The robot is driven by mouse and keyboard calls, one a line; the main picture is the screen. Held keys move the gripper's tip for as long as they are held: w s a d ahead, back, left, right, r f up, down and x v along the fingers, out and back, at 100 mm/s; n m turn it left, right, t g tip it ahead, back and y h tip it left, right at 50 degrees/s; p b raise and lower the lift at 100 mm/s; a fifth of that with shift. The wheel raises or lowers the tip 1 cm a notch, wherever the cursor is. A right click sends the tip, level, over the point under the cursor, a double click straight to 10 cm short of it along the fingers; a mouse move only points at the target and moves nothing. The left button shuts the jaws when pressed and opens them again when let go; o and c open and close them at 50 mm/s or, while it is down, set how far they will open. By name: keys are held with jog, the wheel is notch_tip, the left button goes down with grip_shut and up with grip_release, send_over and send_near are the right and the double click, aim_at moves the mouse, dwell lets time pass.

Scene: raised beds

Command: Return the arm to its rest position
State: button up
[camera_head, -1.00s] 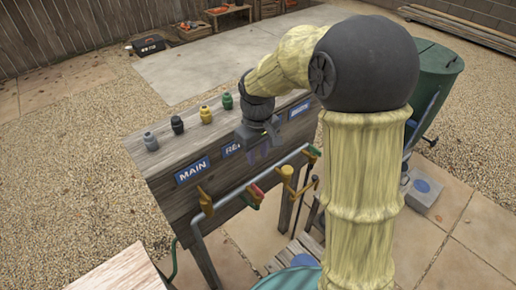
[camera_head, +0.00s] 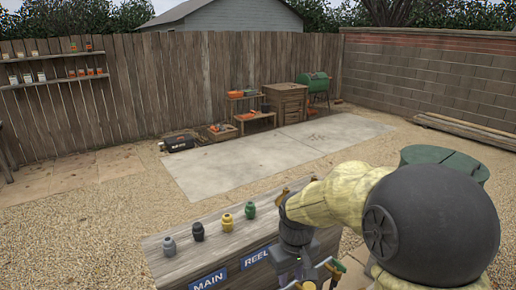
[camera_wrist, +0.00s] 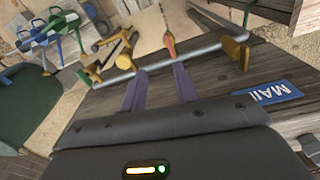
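My gripper (camera_wrist: 160,84) shows in the wrist view with its two purple fingers apart and nothing between them. It faces a grey pipe (camera_wrist: 195,52) with brass valves (camera_wrist: 236,53) and a red handle (camera_wrist: 169,43). In the head view, my gripper (camera_head: 296,266) hangs in front of the bench's sign board, right of the REEL sign (camera_head: 257,257). My arm, in a pale yellow sleeve, is bent and reaches over from the right. My gripper's fingertips are hard to make out in the head view.
The wooden bench (camera_head: 190,258) carries grey, black, yellow and green hose fittings (camera_head: 227,222) on top. The MAIN sign (camera_head: 208,280) is at its front left. A green bin (camera_head: 445,160) stands behind my arm.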

jog(key=s+d+f+m+t, duration=0.2)
jog(key=s+d+m, duration=0.3)
jog(key=s, duration=0.5)
jog(key=shift+d+f, duration=0.85)
jog(key=shift+d, duration=0.15)
